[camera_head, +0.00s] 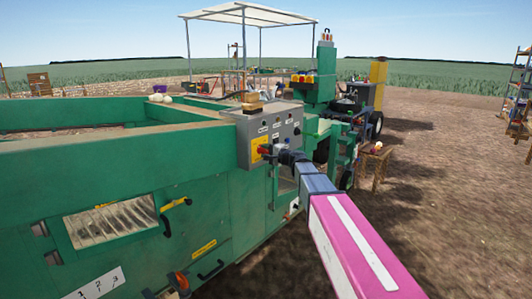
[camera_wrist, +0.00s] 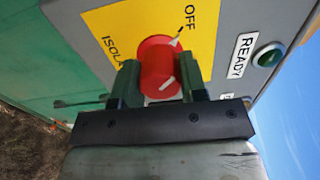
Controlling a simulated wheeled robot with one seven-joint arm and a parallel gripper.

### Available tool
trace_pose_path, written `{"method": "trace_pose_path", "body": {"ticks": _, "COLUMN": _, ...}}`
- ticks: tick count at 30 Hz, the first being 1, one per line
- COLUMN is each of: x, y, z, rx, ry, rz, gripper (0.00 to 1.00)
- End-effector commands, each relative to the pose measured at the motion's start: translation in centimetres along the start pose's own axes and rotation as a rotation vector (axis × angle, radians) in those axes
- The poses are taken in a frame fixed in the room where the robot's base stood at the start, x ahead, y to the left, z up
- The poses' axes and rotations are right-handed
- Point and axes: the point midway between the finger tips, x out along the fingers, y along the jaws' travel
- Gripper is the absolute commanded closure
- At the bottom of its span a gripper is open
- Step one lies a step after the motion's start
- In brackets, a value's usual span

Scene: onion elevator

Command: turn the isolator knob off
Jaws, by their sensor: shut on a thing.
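The isolator knob (camera_wrist: 158,66) is red with white marks and sits on a yellow plate (camera_wrist: 117,22) lettered "OFF" and "ISOLA...". One white mark near its upper right edge lies close to the word "OFF"; I cannot tell for sure which way the knob points. My gripper (camera_wrist: 160,84) is shut on the knob, with one dark finger on each side. In the head view, the knob (camera_head: 264,149) shows small and red on the grey control box (camera_head: 246,128), with my gripper (camera_head: 280,153) at it from the right.
A green "READY" button (camera_wrist: 268,56) lies right of the yellow plate in the wrist view. The green machine (camera_head: 150,220) fills the left of the head view. A small wooden stool (camera_head: 375,165) stands on the ground at right. Open soil (camera_head: 460,220) lies right of my arm.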

Motion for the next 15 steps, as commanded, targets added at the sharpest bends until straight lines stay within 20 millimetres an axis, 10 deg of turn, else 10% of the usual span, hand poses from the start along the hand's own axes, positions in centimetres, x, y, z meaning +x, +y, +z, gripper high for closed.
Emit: {"method": "trace_pose_path", "body": {"ticks": 15, "x": -0.08, "y": 0.11, "z": 0.08, "rx": -0.044, "ry": -0.001, "rz": 0.002, "gripper": 0.85}}
